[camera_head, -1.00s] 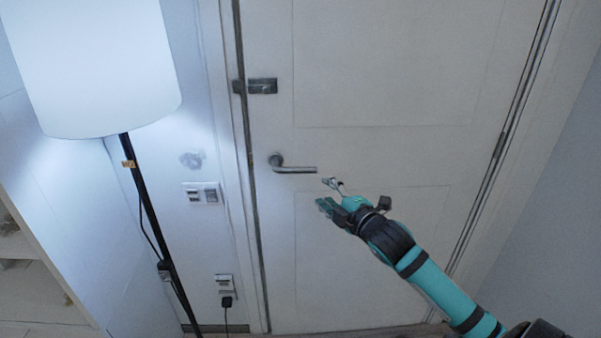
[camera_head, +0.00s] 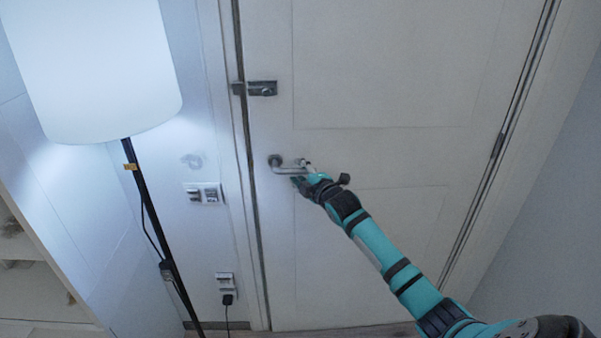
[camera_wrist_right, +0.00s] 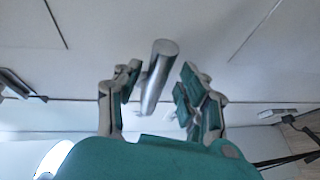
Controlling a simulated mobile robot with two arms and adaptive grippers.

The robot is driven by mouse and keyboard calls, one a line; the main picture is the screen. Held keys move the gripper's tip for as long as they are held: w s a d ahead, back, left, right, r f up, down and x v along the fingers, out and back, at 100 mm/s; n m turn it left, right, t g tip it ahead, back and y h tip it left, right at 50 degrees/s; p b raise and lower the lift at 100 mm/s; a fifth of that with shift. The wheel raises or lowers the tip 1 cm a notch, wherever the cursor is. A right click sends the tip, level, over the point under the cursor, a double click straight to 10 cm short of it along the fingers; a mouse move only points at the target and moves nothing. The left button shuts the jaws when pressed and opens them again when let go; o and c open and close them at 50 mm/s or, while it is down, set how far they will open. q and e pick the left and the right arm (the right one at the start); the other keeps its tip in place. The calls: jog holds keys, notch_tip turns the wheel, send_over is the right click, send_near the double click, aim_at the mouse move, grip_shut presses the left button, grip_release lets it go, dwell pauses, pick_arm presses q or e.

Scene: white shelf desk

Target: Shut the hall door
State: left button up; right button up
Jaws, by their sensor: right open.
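The white hall door (camera_head: 380,90) stands in its frame and looks shut or nearly shut, with a dark gap along its left edge. Its metal lever handle (camera_head: 283,167) points to the right. My right gripper (camera_head: 301,172) is at the free end of the lever. In the right wrist view, the lever (camera_wrist_right: 158,75) lies between the two open fingers of my right gripper (camera_wrist_right: 160,95), with space on both sides. My left gripper is not in view.
A latch lock (camera_head: 262,88) sits on the door above the handle. A floor lamp (camera_head: 100,70) stands at the left, near wall switches (camera_head: 203,194) and a socket with a plug (camera_head: 226,288). A shelf (camera_head: 35,270) is at the lower left.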

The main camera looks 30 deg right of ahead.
jog(key=shift+c, duration=0.3)
grip_shut()
jog(key=shift+f, duration=0.15)
jog(key=shift+w+a+f+m+t+b, duration=0.2)
jog(key=shift+f+m+t+b, duration=0.35)
jog(key=shift+m+b, duration=0.45)
jog(key=shift+w+a+f+m+t+b, duration=0.15)
jog(key=shift+f+m+t+b, duration=0.35)
jog(key=shift+m+b, duration=0.55)
jog(key=shift+w+a+f+m+t+b, duration=0.1)
jog(key=shift+a+f+m+t+b, duration=0.2)
jog(key=shift+f+m+b, duration=0.65)
jog(key=shift+r, duration=0.3)
